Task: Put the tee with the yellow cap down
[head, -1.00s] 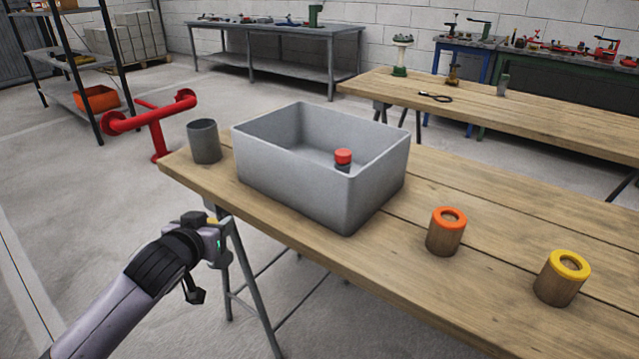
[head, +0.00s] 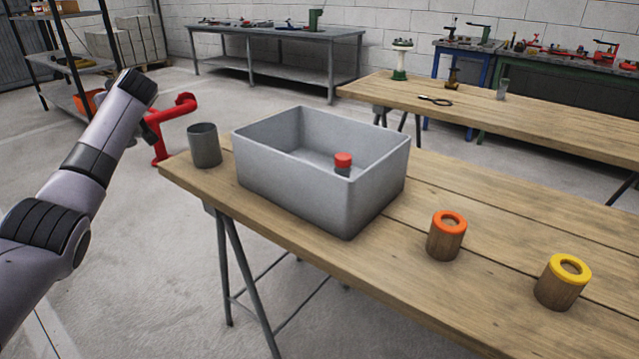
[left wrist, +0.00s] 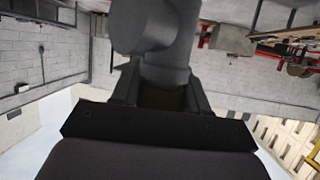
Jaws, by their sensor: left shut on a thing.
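My left gripper (left wrist: 160,95) is shut on a grey pipe piece (left wrist: 155,35) with a round branch, which looks like the tee. No yellow cap on it can be seen in the left wrist view. In the head view my left arm reaches up at the left, and its gripper and the piece are hidden behind it. A holder with a yellow ring (head: 562,282) stands upright at the right of the wooden table (head: 330,240). A holder with an orange ring (head: 446,237) stands left of it. My right gripper is not in view.
A grey bin (head: 295,180) on the table holds a red-capped piece (head: 343,163). A grey cup (head: 205,146) stands at the table's left corner. Red pipework (head: 172,125) stands beyond that corner. The tabletop between bin and orange-ringed holder is clear.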

